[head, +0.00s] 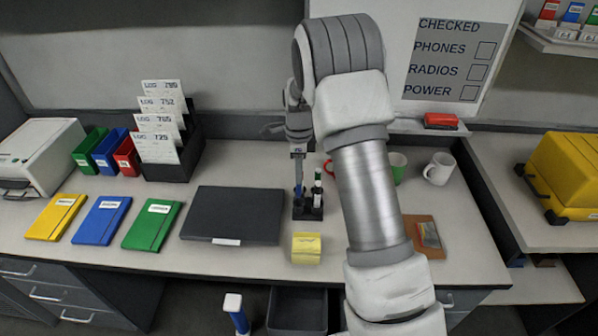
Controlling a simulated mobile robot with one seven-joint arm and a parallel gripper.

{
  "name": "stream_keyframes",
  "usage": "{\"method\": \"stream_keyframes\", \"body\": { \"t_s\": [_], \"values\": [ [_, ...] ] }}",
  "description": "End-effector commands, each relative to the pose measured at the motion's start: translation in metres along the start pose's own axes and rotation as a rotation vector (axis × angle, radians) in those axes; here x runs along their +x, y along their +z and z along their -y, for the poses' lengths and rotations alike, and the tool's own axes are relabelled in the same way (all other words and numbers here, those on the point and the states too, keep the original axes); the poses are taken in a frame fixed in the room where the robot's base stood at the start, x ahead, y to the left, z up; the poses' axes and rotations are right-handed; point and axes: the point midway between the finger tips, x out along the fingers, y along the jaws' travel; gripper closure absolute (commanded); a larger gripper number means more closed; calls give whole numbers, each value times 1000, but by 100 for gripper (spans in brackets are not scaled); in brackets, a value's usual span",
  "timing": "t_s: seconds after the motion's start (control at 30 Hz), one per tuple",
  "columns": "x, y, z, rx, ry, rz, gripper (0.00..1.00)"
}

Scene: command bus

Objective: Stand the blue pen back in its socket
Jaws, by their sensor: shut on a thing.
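The blue pen (298,191) is upright below my gripper (298,158), which is shut on its upper part. The pen's lower end is at the left part of a small black pen holder (308,213). I cannot tell whether the tip is inside a socket or just in front of or above it. My arm covers the desk to the right of the holder.
A closed dark laptop (235,215) lies left of the holder, and a yellow note pad (306,248) in front. A red mug (328,169), partly hidden, green mug (397,167) and white mug (439,168) stand behind. Notebooks (153,224) lie at left.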

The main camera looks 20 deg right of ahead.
Motion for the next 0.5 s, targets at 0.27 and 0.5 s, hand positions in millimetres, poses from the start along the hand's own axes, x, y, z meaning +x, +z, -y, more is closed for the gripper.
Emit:
{"method": "stream_keyframes", "body": {
  "t_s": [0.27,0.5],
  "values": [
    [4,0,0,0,0,0,100],
    [4,0,0,0,0,0,100]
  ]
}}
